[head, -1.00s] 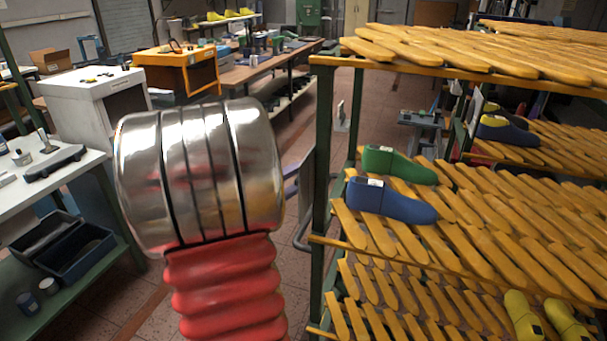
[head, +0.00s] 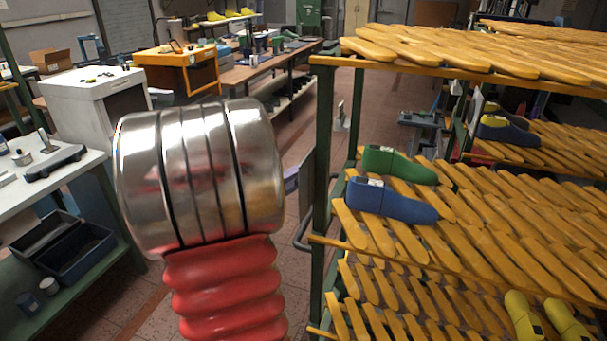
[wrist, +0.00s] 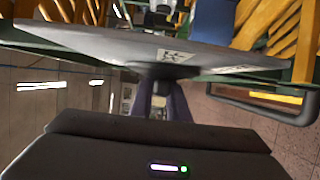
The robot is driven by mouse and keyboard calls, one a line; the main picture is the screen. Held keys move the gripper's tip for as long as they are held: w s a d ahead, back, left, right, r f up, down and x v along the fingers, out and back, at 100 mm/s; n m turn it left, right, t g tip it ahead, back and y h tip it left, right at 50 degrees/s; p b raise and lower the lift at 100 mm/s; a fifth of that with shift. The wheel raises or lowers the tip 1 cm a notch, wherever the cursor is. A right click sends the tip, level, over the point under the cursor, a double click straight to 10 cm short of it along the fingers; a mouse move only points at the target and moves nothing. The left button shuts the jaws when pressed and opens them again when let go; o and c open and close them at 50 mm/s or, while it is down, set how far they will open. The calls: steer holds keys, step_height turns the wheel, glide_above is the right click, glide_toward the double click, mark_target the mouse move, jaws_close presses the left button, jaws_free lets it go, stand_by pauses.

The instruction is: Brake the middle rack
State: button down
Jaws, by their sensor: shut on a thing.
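The near rack (head: 321,150) has green posts and yellow slatted shelves and fills the right of the head view. A flat grey plate (head: 307,185) stands at its left end, beside a dark loop handle (head: 302,238). In the wrist view the grey plate (wrist: 120,45) spans the top with a small white label, and the loop handle (wrist: 262,100) is at right. My gripper (wrist: 162,76) is shut at the plate's lower middle; the exact contact is dark. In the head view my own arm hides most of the gripper. I cannot tell a brake part clearly.
A green last (head: 398,165) and a blue last (head: 390,202) sit on the rack's middle shelf; yellow lasts (head: 522,318) lie lower. A second rack (head: 458,140) stands behind. A white-topped bench (head: 70,170) is at left. Tiled floor shows between.

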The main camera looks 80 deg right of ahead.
steer(key=shift+f+y, duration=0.1)
steer(key=shift+y, duration=0.3)
steer(key=shift+n+t+y, duration=0.8)
steer(key=shift+t+y, duration=0.1)
steer(key=shift+y, duration=0.8)
steer(key=n+t+y, duration=0.1)
steer(key=y, duration=0.3)
steer(key=n+y, duration=0.1)
steer(key=y, duration=0.3)
steer(key=shift+f+t+y, duration=0.15)
steer(key=shift+t+y, duration=0.15)
steer(key=shift+a+n+y, duration=0.1)
steer(key=shift+n+y, duration=0.4)
steer(key=shift+y, duration=1.3)
steer(key=c, duration=1.7)
jaws_free()
